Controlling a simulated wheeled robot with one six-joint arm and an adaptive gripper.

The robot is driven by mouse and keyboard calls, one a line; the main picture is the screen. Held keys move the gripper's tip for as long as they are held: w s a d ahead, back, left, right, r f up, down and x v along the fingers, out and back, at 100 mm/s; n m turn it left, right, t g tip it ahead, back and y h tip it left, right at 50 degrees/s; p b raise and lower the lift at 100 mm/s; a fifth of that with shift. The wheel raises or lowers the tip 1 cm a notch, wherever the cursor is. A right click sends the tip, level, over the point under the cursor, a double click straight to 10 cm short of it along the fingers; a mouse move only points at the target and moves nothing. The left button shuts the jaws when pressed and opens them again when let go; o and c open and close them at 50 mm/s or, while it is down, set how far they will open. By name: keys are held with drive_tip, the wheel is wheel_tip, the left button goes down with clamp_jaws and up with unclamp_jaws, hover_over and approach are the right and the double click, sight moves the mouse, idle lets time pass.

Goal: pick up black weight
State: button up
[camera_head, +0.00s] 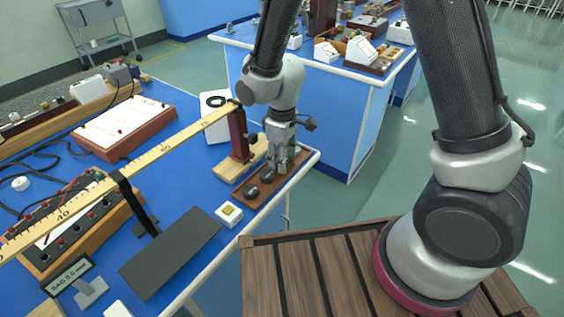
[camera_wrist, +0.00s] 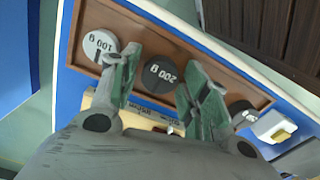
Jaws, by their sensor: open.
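A wooden tray (camera_wrist: 215,68) on the blue bench holds a row of round weights. In the wrist view, a dark weight marked 200 g (camera_wrist: 160,78) lies between the two green-grey fingers of my gripper (camera_wrist: 165,85), and the fingers appear apart from it. A pale grey weight marked 100 g (camera_wrist: 101,45) lies left of it. Another dark weight (camera_wrist: 240,107) lies to the right, partly hidden by a finger. In the head view, my gripper (camera_head: 284,160) is open over the tray, with two dark weights (camera_head: 252,191) (camera_head: 267,175) showing beside it.
A small white block with a yellow top (camera_head: 229,214) stands near the tray. A dark red post on a wooden base (camera_head: 238,135) and a long yellow ruler beam (camera_head: 160,145) stand close to my arm. A dark grey plate (camera_head: 172,252) lies nearer the front.

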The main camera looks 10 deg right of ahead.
drive_tip(key=shift+c, duration=0.5)
drive_tip(key=c, duration=0.9)
